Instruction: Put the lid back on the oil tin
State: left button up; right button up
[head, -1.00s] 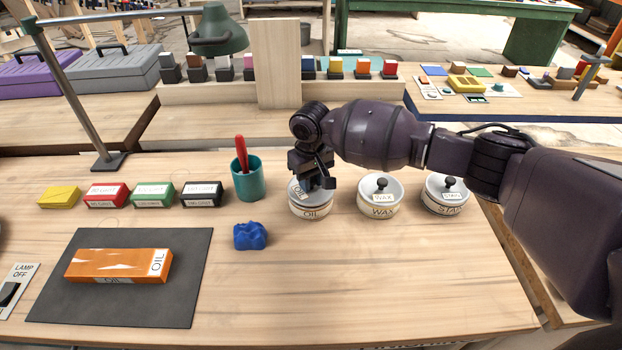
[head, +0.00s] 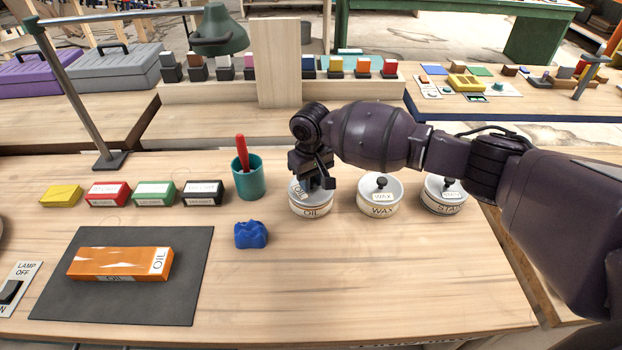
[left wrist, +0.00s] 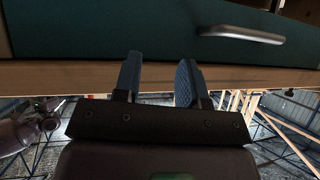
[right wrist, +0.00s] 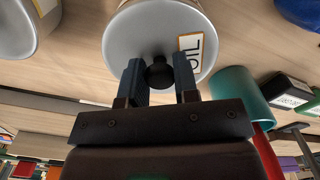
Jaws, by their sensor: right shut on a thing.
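The oil tin (head: 311,211) stands upright on the bench, a round white tin with an OIL label on its side. Its pale grey lid (right wrist: 130,40), with an OIL tag and a black knob (right wrist: 159,73), sits over the tin's top; I cannot tell whether it is fully seated. My right gripper (head: 317,184) is above the tin, shut on the lid's knob, and its fingers (right wrist: 160,80) flank the knob in the right wrist view. My left gripper (left wrist: 160,80) is open and empty in the left wrist view, near the bench's underside and a green drawer front.
The wax tin (head: 380,197) and stain tin (head: 444,194) stand lidded to the right. A teal cup (head: 248,182) with a red-handled tool is left of the oil tin, and a blue lump (head: 251,235) lies in front. An orange OIL box (head: 120,264) rests on a dark mat (head: 190,290).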

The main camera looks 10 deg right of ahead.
jog(key=shift+p, duration=0.3)
dwell(0.5)
dwell(0.4)
jog(key=o, duration=1.5)
